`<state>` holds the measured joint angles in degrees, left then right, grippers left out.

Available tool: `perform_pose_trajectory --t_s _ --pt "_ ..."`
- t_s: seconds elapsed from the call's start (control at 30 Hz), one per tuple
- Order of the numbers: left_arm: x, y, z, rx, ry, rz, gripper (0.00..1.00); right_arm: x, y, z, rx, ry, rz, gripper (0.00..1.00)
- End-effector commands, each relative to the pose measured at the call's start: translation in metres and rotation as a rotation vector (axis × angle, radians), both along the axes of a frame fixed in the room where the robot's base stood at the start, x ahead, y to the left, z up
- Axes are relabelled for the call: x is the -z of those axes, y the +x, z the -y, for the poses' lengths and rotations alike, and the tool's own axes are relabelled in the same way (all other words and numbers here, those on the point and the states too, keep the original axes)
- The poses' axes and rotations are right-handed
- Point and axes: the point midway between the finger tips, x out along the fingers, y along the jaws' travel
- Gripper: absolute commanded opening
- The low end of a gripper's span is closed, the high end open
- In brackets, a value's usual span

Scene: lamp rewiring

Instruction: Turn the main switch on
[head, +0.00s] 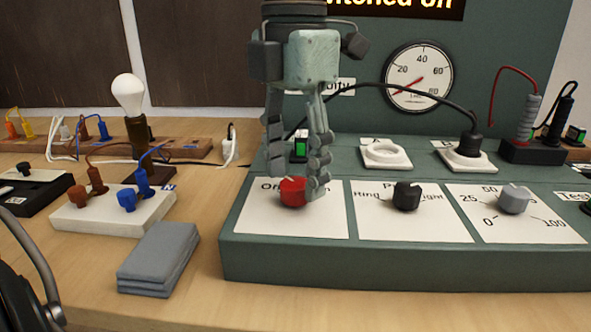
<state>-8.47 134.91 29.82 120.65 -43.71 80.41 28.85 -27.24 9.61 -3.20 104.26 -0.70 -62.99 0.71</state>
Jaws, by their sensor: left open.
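The main switch looks to be the red knob (291,192) on a white label plate (262,222) at the left of the green console (400,262). The plate's lettering starts with "O" and is partly hidden by my fingers. My left gripper (297,182) points down over the knob, jaws open, one finger to each side. I cannot tell whether the fingers touch it. A sign (410,6) at the top, cut off by the frame, ends in "witched off". My right gripper is not in view.
A black knob (406,196) and a grey knob (513,199) sit to the right on the console. A dial gauge (419,76) and a plugged black cable (467,142) are behind.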

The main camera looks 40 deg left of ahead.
Motion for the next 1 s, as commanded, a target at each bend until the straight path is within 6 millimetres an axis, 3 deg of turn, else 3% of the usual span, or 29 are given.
perform_pose_trajectory --t_s 0.37,0.77,1.0 --pt "0.0088 0.0 0.0 0.0 0.0 0.001 0.53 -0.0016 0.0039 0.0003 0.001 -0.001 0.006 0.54" --pt "0.0083 0.0 -0.0001 0.0 0.0 0.001 0.04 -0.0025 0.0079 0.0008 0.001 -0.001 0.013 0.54" --pt "0.0083 0.0001 -0.0002 0.017 0.001 0.001 0.03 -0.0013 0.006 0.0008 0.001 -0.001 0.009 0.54"
